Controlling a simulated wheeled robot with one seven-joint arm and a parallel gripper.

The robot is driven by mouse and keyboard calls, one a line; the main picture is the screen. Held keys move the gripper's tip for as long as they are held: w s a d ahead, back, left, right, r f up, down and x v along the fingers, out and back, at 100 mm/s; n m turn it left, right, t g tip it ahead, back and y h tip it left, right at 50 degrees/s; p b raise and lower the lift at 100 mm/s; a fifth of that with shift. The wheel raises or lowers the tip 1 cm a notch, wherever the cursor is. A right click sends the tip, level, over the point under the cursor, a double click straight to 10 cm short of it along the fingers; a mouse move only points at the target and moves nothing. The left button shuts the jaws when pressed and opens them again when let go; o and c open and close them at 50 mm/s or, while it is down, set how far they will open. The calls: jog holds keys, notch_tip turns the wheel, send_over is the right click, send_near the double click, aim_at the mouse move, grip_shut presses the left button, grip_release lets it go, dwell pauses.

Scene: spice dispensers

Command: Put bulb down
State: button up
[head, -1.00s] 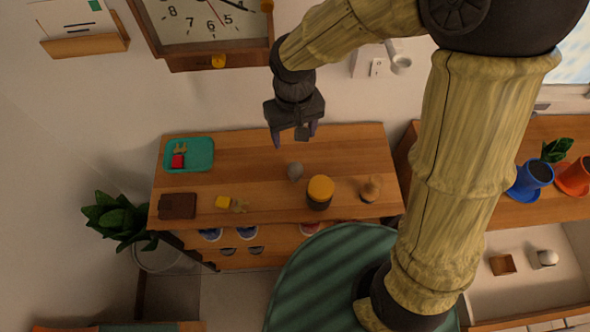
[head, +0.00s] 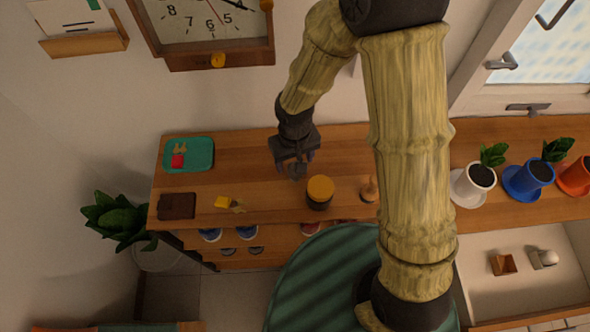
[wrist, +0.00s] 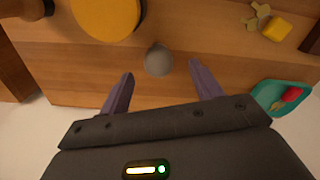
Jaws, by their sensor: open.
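A small grey bulb (wrist: 158,60) sits on the wooden counter (wrist: 70,68). In the wrist view it lies just beyond and between the fingertips of my open gripper (wrist: 161,72), apart from both. In the head view my gripper (head: 297,174) is over the counter, left of the dark jar with a yellow lid (head: 320,188), and hides most or all of the bulb. Nothing shows held between the fingers.
The jar's yellow lid (wrist: 106,14) is close by the bulb. A wooden peg-shaped item (head: 369,190) stands right of the jar. The counter between tray and gripper is clear.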

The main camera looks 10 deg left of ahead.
jog(key=shift+d+f, duration=0.15)
jog(key=shift+f, duration=2.45)
jog(key=shift+w, duration=0.1)
jog(key=c, duration=1.1)
jog(key=shift+c, duration=0.2)
notch_tip(320, 180, up, 10)
jog(key=shift+r+p, duration=0.1)
jog(key=shift+p, duration=0.25)
